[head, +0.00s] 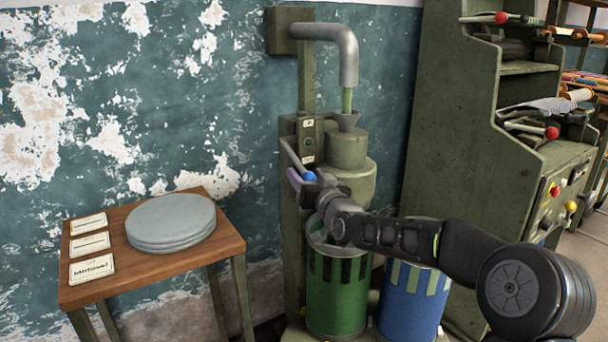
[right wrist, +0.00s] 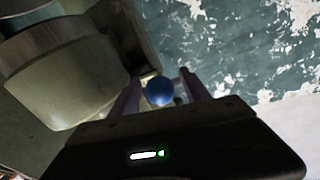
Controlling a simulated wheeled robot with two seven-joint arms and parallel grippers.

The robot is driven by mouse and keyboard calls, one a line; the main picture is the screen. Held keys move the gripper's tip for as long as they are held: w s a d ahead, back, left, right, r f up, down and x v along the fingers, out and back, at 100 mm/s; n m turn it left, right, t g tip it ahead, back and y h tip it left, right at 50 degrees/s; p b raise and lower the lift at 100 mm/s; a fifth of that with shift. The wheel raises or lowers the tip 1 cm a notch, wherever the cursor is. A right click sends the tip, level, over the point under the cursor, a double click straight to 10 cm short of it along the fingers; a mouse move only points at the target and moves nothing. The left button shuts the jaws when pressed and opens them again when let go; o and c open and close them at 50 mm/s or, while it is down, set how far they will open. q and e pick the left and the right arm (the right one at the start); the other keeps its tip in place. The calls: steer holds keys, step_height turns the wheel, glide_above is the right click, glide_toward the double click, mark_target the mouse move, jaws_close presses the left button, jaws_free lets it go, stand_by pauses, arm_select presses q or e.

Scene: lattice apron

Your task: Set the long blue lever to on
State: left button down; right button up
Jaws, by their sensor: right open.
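The long lever is a grey rod (head: 292,156) with a blue ball knob (head: 309,176). It comes off the side of a green switch box (head: 307,140) and slants down toward me, with the knob at the low end. Small pale labels sit at the top and bottom of the box; I cannot read them. My right gripper (head: 306,183) is open at the knob. In the right wrist view the blue knob (right wrist: 159,91) lies between the two fingers (right wrist: 162,88), with gaps visible beside it. My left gripper is not in view.
Green (head: 335,300) and blue (head: 408,305) bins stand below my right arm. A wooden table (head: 165,268) with grey discs (head: 170,222) and cards is at left.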

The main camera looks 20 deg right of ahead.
steer(key=shift+w, duration=0.9)
steer(key=shift+c, duration=0.4)
jaws_close()
stand_by(0.4)
